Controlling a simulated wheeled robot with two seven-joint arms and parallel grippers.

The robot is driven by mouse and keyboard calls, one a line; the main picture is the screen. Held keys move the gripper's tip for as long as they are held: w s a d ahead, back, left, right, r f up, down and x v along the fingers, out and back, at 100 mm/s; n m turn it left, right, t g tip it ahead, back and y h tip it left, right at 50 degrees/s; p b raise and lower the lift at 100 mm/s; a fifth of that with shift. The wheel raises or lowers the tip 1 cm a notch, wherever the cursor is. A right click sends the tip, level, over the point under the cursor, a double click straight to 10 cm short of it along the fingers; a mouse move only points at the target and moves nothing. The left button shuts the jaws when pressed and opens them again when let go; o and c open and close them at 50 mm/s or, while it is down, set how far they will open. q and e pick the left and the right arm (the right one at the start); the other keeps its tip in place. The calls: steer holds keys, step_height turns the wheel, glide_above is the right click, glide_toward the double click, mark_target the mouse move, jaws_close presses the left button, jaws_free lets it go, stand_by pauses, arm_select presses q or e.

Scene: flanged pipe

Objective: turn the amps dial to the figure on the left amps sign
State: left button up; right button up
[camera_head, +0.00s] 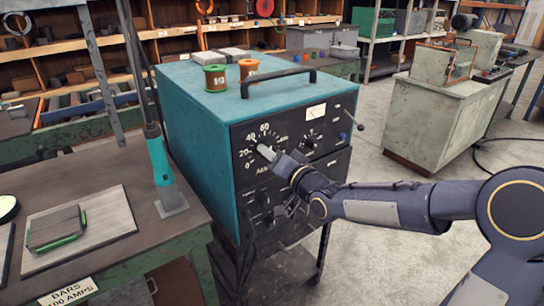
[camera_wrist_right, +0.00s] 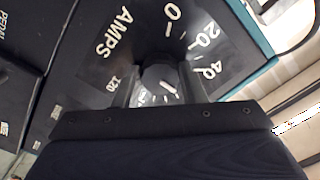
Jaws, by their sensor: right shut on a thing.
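The amps dial is on the black front panel of a teal machine (camera_head: 200,130). Its scale (camera_head: 247,143) shows 0, 20, 40 and 60 in the head view. My right gripper (camera_head: 268,153) is shut on the dial knob and hides most of it there. In the right wrist view the dark knob (camera_wrist_right: 160,77) sits between the two fingers, with 0, 20, 40 and 120 around it. A thin pale mark shows on the knob; I cannot tell which figure it points to. The left amps sign (camera_head: 72,294) reads "BARS" and seemingly "100 AMPS", partly cut off. My left gripper is not in view.
Two spools (camera_head: 215,77) and a black handle are on the machine's top. Open floor lies to the right.

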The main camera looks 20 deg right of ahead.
stand_by(0.4)
steer(key=o, duration=1)
steer(key=shift+s, duration=0.1)
steer(key=v, duration=0.7)
steer(key=shift+s+d, duration=0.15)
steer(key=shift+s, duration=0.15)
